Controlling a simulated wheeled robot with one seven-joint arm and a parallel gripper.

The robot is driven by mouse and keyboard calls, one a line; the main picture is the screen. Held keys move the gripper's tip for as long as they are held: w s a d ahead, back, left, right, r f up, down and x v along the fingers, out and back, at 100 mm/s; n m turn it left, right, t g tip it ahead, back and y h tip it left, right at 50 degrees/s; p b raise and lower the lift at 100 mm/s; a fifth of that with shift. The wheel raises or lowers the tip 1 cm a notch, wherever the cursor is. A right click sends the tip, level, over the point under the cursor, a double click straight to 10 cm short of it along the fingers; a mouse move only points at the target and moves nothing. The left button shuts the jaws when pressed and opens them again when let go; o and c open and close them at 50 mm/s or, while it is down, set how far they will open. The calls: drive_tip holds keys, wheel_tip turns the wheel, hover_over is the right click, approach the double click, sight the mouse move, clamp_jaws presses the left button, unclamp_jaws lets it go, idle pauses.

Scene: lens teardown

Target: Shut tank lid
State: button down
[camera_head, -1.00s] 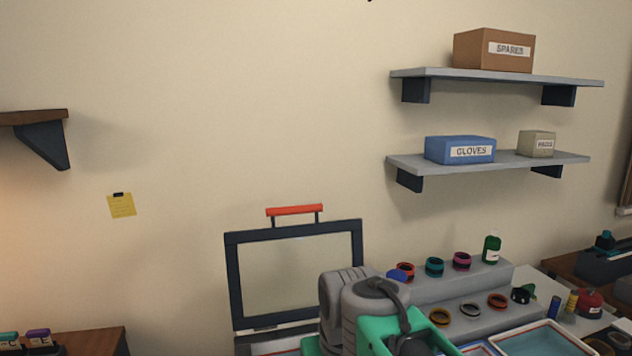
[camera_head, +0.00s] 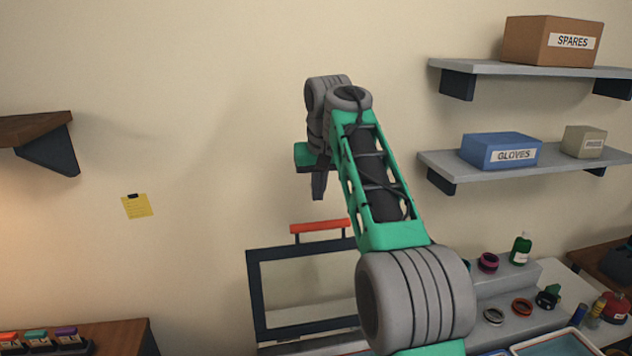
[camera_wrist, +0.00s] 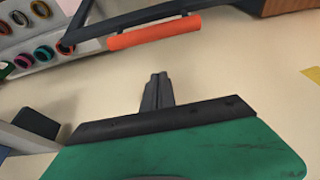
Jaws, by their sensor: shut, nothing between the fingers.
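The tank lid (camera_head: 254,297) stands raised in the head view, a dark frame around a clear pane, with a red-orange handle (camera_head: 322,226) along its top edge. My arm hides the lid's right side. My gripper (camera_head: 318,194) is shut and empty, pointing down, above the handle in the picture and apart from it. In the wrist view my gripper's fingers (camera_wrist: 157,78) are together, and the orange handle (camera_wrist: 155,32) lies beyond their tips with a gap between. Part of the dark lid frame (camera_wrist: 130,14) shows behind the handle. The tank body is mostly hidden.
Wall shelves at the right hold a SPARES box (camera_head: 553,41), a blue GLOVES box (camera_head: 500,150) and a small box. A stepped grey stand (camera_head: 500,290) bears rings and a green bottle (camera_head: 521,248).

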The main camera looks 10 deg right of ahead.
drive_tip(key=f+b, duration=0.1)
drive_tip(key=b, duration=0.1)
drive_tip(key=s+f+b, duration=0.1)
drive_tip(key=f, duration=0.1)
drive_tip(key=s+f+b, duration=0.1)
drive_tip(key=b, duration=0.1)
drive_tip(key=shift+s+f+b, duration=0.15)
drive_tip(key=shift+f+b, duration=0.15)
drive_tip(key=shift+f, duration=0.05)
drive_tip(key=shift+s, duration=0.1)
drive_tip(key=shift+b, duration=0.3)
